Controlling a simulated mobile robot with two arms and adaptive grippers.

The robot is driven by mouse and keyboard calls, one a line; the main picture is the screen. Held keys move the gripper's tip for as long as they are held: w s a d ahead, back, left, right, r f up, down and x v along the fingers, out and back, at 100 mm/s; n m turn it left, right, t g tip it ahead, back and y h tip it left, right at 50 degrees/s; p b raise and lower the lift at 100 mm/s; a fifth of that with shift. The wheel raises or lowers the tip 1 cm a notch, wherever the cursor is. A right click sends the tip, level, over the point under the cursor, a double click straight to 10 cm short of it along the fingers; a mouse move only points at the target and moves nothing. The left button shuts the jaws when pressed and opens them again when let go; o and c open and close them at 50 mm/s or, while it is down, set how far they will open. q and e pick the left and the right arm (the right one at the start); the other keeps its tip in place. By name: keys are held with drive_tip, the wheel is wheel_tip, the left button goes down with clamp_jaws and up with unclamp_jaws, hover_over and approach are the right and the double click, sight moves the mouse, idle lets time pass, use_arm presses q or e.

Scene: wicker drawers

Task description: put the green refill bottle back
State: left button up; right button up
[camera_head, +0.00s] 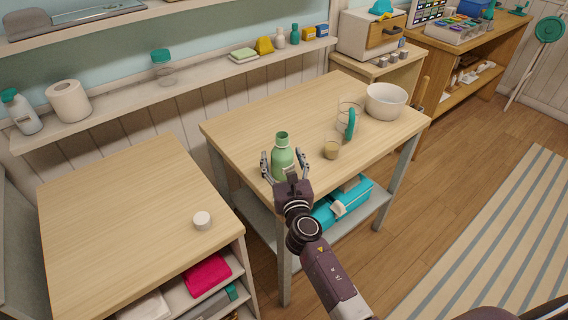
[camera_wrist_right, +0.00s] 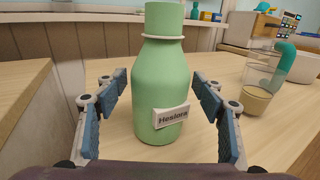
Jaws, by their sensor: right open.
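The green refill bottle (camera_head: 283,160) stands upright on the wooden table (camera_head: 240,122), near its front left corner. In the right wrist view the bottle (camera_wrist_right: 158,88) fills the middle, with a white label low on its front. My right gripper (camera_head: 284,165) is open, with one finger on each side of the bottle. In the wrist view a gap shows between the bottle and each blue finger pad of the gripper (camera_wrist_right: 160,108). My left gripper is not in view.
A wall shelf (camera_head: 200,80) holds several items.

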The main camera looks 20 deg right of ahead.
drive_tip(key=s, duration=0.4)
drive_tip(key=s+a, duration=0.1)
drive_tip(key=s, duration=0.7)
drive_tip(key=shift+a+r, duration=0.15)
drive_tip(key=shift+a, duration=0.05)
